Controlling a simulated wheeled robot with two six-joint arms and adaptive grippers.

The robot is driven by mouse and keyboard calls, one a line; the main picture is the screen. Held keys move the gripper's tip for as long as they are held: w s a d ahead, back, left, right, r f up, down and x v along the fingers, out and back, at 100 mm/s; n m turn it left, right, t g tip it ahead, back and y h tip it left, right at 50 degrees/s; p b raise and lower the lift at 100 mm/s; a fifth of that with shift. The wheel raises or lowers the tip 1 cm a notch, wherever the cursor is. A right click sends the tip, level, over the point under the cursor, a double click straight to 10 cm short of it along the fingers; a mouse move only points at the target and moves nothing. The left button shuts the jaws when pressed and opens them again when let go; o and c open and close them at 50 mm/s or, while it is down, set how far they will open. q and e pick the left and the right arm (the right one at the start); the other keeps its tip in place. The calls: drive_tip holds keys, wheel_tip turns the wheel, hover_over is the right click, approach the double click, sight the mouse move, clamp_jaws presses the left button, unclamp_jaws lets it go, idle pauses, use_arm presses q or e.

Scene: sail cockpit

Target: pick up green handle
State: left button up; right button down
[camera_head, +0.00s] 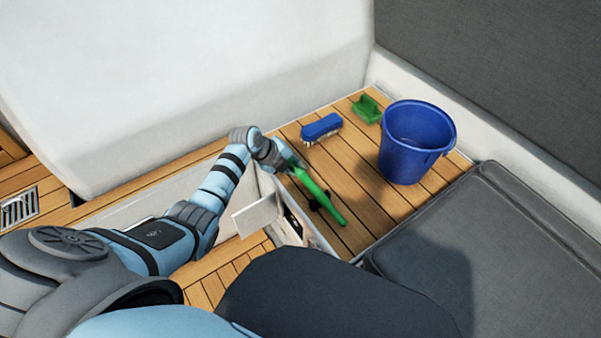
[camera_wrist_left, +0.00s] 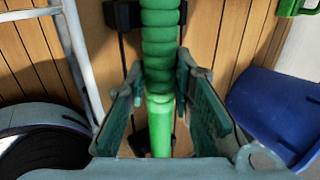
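The green handle (camera_head: 318,194) lies slanted on the wooden slatted bench, beside black brackets. My left gripper (camera_head: 290,162) is at its far upper-left end in the head view. In the left wrist view the handle (camera_wrist_left: 161,75) runs upright between the two fingers of the left gripper (camera_wrist_left: 160,85). The fingers stand on either side of it with narrow gaps, so it appears open around the handle. The gripper's palm edge hides the lower end of the handle there. My right gripper is not in view.
A blue bucket (camera_head: 410,145), a blue brush (camera_head: 321,128) and a green block-like item (camera_head: 367,108) stand behind the handle on the bench. A small white panel (camera_head: 256,215) juts out near my left arm. A grey cushion (camera_head: 480,260) lies to the right.

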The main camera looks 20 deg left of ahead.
use_arm(q)
clamp_jaws()
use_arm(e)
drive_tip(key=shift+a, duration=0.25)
use_arm(q)
drive_tip(key=shift+r, duration=0.15)
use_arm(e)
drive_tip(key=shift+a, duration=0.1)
